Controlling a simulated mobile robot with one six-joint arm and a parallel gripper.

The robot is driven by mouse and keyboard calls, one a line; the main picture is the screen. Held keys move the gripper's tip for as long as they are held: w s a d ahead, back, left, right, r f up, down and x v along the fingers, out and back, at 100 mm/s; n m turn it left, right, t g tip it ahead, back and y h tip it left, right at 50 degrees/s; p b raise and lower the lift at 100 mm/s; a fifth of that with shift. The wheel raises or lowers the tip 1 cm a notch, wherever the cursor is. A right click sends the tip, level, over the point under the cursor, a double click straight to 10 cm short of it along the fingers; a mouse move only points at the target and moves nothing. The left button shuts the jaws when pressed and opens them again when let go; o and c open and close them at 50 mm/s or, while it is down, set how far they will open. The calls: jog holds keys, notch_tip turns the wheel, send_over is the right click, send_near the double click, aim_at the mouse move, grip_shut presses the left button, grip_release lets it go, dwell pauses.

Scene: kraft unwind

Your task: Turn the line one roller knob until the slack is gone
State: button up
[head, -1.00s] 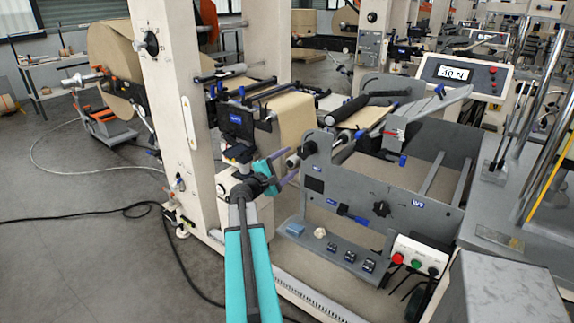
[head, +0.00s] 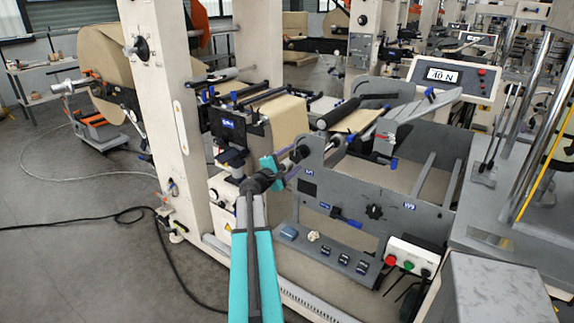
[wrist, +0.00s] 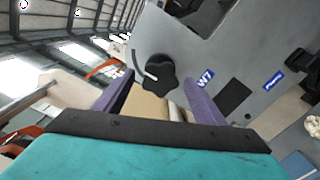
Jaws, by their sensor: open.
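In the head view a dark knob (head: 299,153) shows at the left end of the grey frame. My gripper (wrist: 160,80) is open, its two purple fingers pointing at the knob and framing it in the picture; I cannot tell whether they touch it. In the head view my gripper (head: 288,164) is beside the frame's left end, partly hiding that area. A kraft web (head: 289,121) hangs near the rollers; its slack is hard to judge.
A second black knob (head: 375,212) is lower on the grey frame (head: 345,185). A display (head: 447,75) appears to read 40 N. A button box (head: 410,256) stands at the front. A cream column (head: 170,130) rises left of my arm. Cables cross the floor at left.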

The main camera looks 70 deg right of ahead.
jog(key=shift+b+x, duration=0.35)
jog(key=shift+x, duration=0.9)
jog(key=c, duration=1.1)
jog(key=shift+o, duration=0.2)
jog(key=shift+m+b, duration=1.6)
jog(key=shift+b, duration=1.8)
